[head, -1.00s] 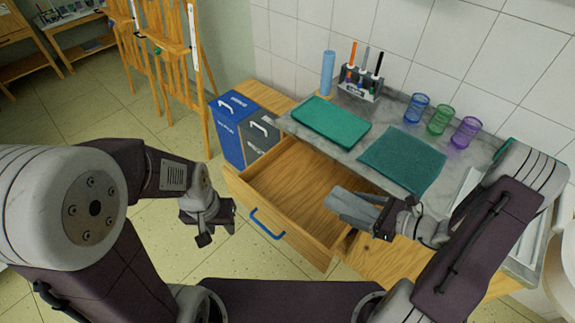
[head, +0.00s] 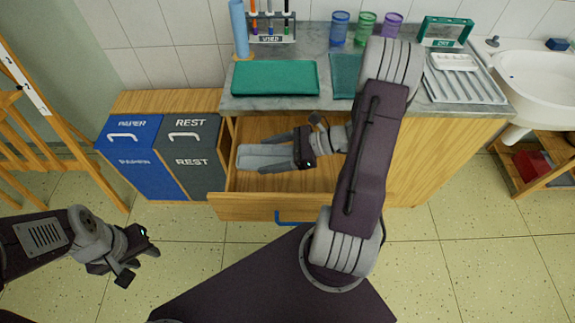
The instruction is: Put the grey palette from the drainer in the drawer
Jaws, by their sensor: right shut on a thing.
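The grey palette (head: 262,157) is over the open wooden drawer (head: 235,205), inside its outline in the head view. I cannot tell whether it touches the drawer floor. My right gripper (head: 290,151) is shut on the palette's right end, and its arm hides part of the drawer's right side. The grey drainer (head: 478,92) stands at the right end of the counter with a white item (head: 453,62) on it. My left gripper (head: 143,260) is open and empty at the lower left, above the floor and away from the drawer.
A blue paper bin (head: 135,165) and a dark grey rest bin (head: 192,165) stand left of the drawer. The marble counter (head: 400,95) above carries green cloths (head: 275,78), a marker holder (head: 272,35) and colored cups (head: 366,27). A sink (head: 535,85) is at the right.

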